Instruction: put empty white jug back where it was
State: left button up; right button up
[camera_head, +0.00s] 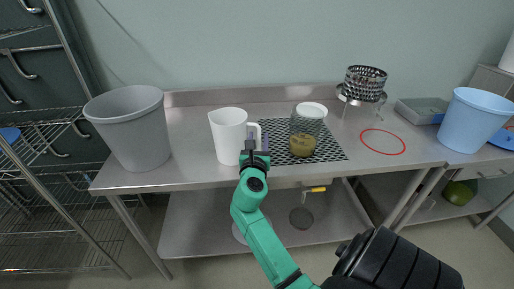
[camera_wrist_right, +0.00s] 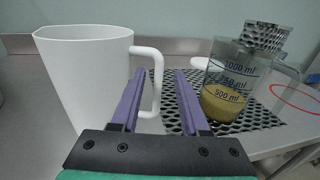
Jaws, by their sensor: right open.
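The white jug (camera_head: 226,137) stands upright on the steel table, left of the black perforated mat. Its handle faces right. In the right wrist view the jug (camera_wrist_right: 85,80) fills the left side. My right gripper (camera_head: 254,135) is at the jug's handle side, near the table's front edge. Its purple fingers (camera_wrist_right: 159,72) are open, with the handle (camera_wrist_right: 157,85) showing between them. Whether either finger touches the handle I cannot tell. My left gripper is not in view.
A clear measuring jug (camera_head: 304,127) with yellowish contents stands on the black mat (camera_head: 334,151), close right of my gripper. A red ring (camera_head: 383,141) marks bare table. A grey bin (camera_head: 130,130) stands left, a blue bin (camera_head: 474,120) right, and a metal strainer (camera_head: 365,83) at the back.

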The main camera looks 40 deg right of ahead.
jog(key=v, duration=0.5)
jog(key=shift+s, duration=0.1)
